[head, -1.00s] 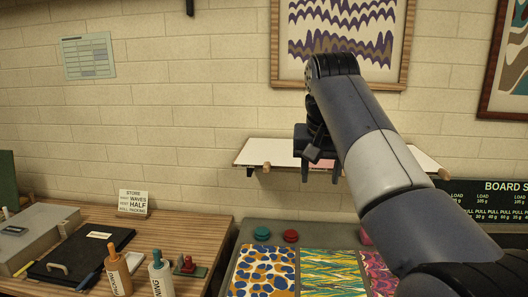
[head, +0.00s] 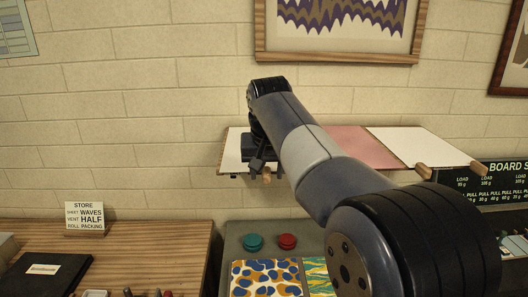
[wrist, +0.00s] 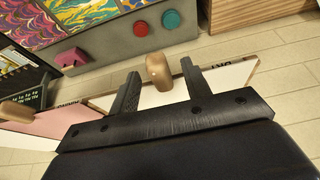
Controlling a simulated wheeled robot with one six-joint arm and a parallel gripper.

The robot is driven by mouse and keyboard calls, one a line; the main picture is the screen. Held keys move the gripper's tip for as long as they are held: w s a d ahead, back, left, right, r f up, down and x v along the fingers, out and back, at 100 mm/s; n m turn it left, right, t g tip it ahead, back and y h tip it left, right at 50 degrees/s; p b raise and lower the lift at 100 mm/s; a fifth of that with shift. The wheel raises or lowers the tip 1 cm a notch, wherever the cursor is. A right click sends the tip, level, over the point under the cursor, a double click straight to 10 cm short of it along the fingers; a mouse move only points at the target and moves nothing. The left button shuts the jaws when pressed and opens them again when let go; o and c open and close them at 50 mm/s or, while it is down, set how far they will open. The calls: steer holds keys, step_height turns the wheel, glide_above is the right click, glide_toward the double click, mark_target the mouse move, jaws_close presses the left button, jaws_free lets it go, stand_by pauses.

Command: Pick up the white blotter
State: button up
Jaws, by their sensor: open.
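White boards lie flat on a wall shelf, on either side of a pink board (head: 360,147). The left white board (head: 232,150) is under my gripper (head: 260,168), and the right white board (head: 425,147) is farther off. I cannot tell for certain which is the white blotter. In the wrist view my gripper (wrist: 160,68) is open and empty. A round wooden knob (wrist: 158,82) at the left white board's (wrist: 235,75) front edge shows between its fingers. I cannot tell whether they touch it. My arm hides part of the boards in the head view.
Another wooden knob (head: 423,172) sticks out on the right. Below are a teal knob (head: 253,242), a red knob (head: 287,241) and patterned sheets (head: 268,277). A wooden table (head: 150,240) with a sign (head: 84,217) stands left. The wall is close behind the shelf.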

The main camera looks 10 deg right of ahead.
steer(key=shift+c, duration=0.5)
jaws_close()
